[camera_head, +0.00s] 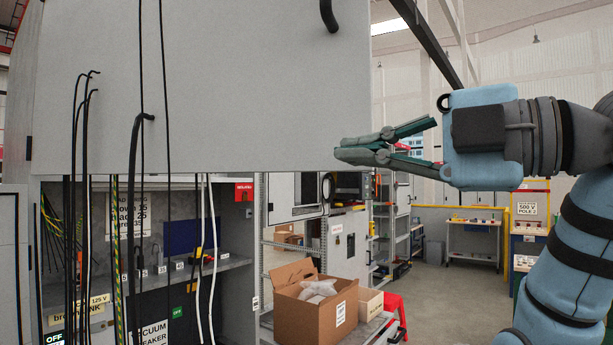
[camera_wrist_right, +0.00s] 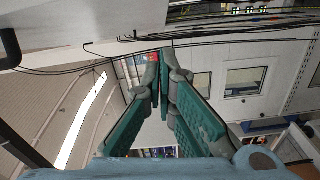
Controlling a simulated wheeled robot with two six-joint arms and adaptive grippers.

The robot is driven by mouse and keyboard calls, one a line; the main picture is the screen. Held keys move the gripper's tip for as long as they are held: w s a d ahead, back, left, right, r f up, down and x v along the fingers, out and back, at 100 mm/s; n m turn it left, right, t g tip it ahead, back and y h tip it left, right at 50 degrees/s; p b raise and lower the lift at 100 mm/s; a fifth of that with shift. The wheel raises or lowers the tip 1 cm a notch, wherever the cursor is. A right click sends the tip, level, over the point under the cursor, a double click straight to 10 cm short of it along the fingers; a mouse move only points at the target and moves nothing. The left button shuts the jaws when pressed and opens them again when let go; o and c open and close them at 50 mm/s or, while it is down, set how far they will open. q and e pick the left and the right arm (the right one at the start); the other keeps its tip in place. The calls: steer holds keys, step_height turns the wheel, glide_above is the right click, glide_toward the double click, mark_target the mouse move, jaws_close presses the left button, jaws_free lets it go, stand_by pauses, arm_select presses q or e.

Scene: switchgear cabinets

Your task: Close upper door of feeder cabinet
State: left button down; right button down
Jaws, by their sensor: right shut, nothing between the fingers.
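The upper door (camera_head: 240,90) of the feeder cabinet is a large light-grey panel filling the upper left of the head view. It stands open, swung out from the cabinet, with a black handle (camera_head: 328,14) near its right edge. My right gripper (camera_head: 340,148) has green fingers and is shut and empty. Its fingertips are at the door's lower right edge; whether they touch it I cannot tell. In the right wrist view the fingers (camera_wrist_right: 158,62) come together at the tips, near a pale panel. My left gripper is not in view.
Below the door is an open lower compartment (camera_head: 235,275) with hanging black cables (camera_head: 76,200) and signs. A cardboard box (camera_head: 315,305) sits on a low surface to its right. A red stool (camera_head: 396,308) stands beside it. The floor (camera_head: 440,300) further right is clear.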

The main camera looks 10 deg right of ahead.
mark_target(305, 143)
steer(key=shift+n, duration=0.7)
steer(key=w+a+p, duration=0.1)
steer(key=w, duration=0.1)
steer(key=w+a+r+p, duration=0.1)
steer(key=w+a, duration=0.1)
steer(key=w, duration=0.1)
steer(key=w+a+p, duration=0.1)
steer(key=w, duration=0.1)
steer(key=shift+w+a+r+p, duration=0.25)
steer(key=shift+a+p, duration=0.15)
steer(key=shift+w+d+f, duration=0.1)
steer(key=shift+w+d, duration=0.15)
steer(key=shift+d, duration=0.1)
steer(key=shift+s+a, duration=0.1)
steer(key=shift+a, duration=0.2)
